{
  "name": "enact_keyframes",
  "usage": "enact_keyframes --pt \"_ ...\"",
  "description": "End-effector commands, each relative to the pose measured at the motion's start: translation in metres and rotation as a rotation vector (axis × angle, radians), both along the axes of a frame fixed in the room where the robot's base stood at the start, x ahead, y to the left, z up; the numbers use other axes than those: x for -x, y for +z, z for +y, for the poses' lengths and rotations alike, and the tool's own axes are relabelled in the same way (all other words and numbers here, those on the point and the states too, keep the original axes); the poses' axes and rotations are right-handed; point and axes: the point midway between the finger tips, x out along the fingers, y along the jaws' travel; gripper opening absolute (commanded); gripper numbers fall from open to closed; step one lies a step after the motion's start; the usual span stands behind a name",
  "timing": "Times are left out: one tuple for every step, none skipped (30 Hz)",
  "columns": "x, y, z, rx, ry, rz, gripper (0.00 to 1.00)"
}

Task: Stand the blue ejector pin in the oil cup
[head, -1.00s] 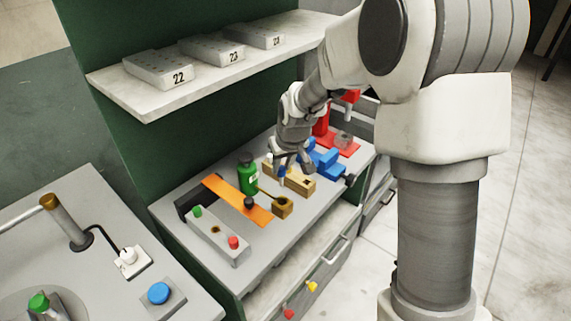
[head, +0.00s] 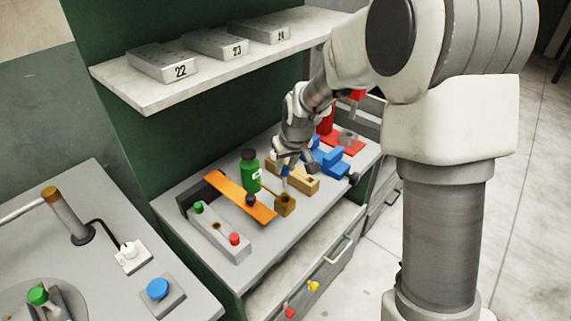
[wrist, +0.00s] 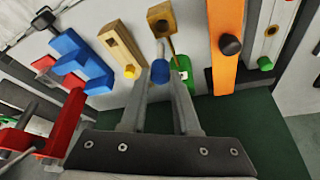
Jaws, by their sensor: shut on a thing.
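My gripper (head: 291,165) is low over the bench. In the wrist view its two fingers (wrist: 169,85) are shut on the blue ejector pin (wrist: 158,73), whose thin grey end points toward the oil cup. The pin's blue part also shows under the gripper in the head view (head: 285,171). The oil cup (head: 286,206) is a small brown block with a dark round opening and a thin handle. It shows at the top of the wrist view (wrist: 161,14). The pin's tip is close to the cup; whether it is over the opening is unclear.
A green bottle (head: 250,172), an orange bar (head: 240,199) and a grey button panel (head: 221,235) lie left of the cup. A wooden block (head: 303,184), a blue fixture (head: 333,160) and a red press (head: 345,143) stand to the right. A shelf is above.

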Motion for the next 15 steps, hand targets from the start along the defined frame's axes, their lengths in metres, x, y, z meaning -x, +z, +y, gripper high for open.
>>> enact_keyframes --pt "0.0 -0.009 0.0 0.0 0.0 0.0 0.0" --pt "0.0 -0.012 0.0 0.0 0.0 0.0 0.0" --pt "0.0 -0.016 0.0 0.0 0.0 0.0 0.0" --pt "0.0 -0.019 0.0 0.0 0.0 0.0 0.0" --pt "0.0 -0.022 0.0 0.0 0.0 0.0 0.0" --pt "0.0 -0.026 0.0 0.0 0.0 0.0 0.0" --pt "0.0 -0.029 0.0 0.0 0.0 0.0 0.0" --pt "0.0 -0.032 0.0 0.0 0.0 0.001 0.0" --pt "0.0 -0.036 0.0 0.0 0.0 0.001 0.0" --pt "0.0 -0.038 0.0 0.0 0.0 0.001 0.0" --pt "0.0 -0.04 0.0 0.0 0.0 0.001 0.0" --pt "0.0 -0.042 0.0 0.0 0.0 0.001 0.0" --pt "0.0 -0.044 0.0 0.0 0.0 0.001 0.0" --pt "0.0 -0.045 0.0 0.0 0.0 0.0 0.0" --pt "0.0 -0.046 0.0 0.0 0.0 0.0 0.0"
